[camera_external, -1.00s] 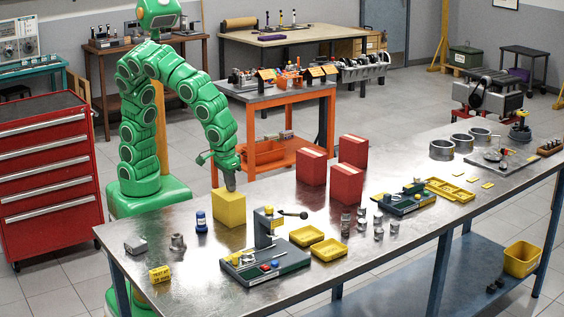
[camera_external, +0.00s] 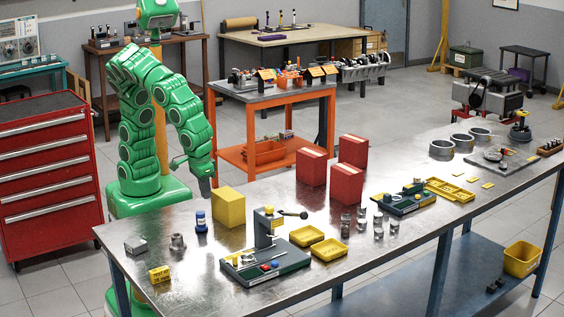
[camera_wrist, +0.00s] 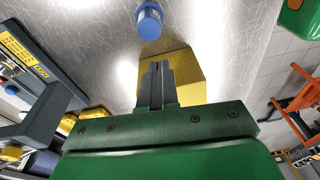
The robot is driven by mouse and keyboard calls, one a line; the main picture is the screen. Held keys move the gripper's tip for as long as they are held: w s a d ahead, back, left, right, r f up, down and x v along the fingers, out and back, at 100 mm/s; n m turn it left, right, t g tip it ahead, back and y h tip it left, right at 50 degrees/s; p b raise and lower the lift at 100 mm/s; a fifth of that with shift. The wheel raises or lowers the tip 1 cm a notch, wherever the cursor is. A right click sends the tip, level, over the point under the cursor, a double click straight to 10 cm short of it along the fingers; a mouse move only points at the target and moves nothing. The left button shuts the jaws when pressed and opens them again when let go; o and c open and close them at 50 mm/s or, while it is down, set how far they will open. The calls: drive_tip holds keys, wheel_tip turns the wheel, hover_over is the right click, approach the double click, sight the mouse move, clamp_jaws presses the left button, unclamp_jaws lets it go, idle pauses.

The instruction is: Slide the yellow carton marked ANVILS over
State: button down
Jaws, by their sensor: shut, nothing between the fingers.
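The yellow carton (camera_external: 229,207) stands upright on the metal bench near its back edge. My gripper (camera_external: 206,194) is shut and empty, low at the bench's back edge, behind and left of the carton in the outside view. Whether it touches the carton I cannot tell. In the wrist view, the closed fingers (camera_wrist: 155,84) overlap the carton's plain top (camera_wrist: 190,80). No marking shows on the carton in the outside view.
A blue bottle (camera_external: 201,222) stands left of the carton, also in the wrist view (camera_wrist: 149,22). A press with a lever (camera_external: 265,262) stands in front. Red boxes (camera_external: 311,167) stand to the right, with clear bench between. Small metal parts (camera_external: 136,246) lie at the left.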

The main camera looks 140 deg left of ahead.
sight(220, 194)
drive_tip(key=w+a+m, duration=0.1)
drive_tip(key=a, duration=0.1)
drive_tip(key=w+a+m+h, duration=0.1)
drive_tip(key=a, duration=0.2)
drive_tip(key=w+a+h, duration=0.1)
drive_tip(key=a, duration=0.2)
drive_tip(key=shift+w+a+r+m, duration=0.1)
drive_tip(key=shift+w+r+m, duration=0.1)
drive_tip(key=shift+m, duration=0.2)
drive_tip(key=a+m+h, duration=0.1)
drive_tip(key=a+m, duration=0.1)
drive_tip(key=a, duration=0.7)
drive_tip(key=s+d, duration=0.1)
drive_tip(key=d, duration=0.2)
drive_tip(key=s+d, duration=0.2)
drive_tip(key=d, duration=0.2)
drive_tip(key=s+d, duration=0.1)
drive_tip(key=d, duration=0.2)
drive_tip(key=shift+s+d, duration=0.15)
drive_tip(key=shift+s, duration=0.25)
drive_tip(key=shift+s+d+f, duration=0.15)
drive_tip(key=shift+f, duration=0.8)
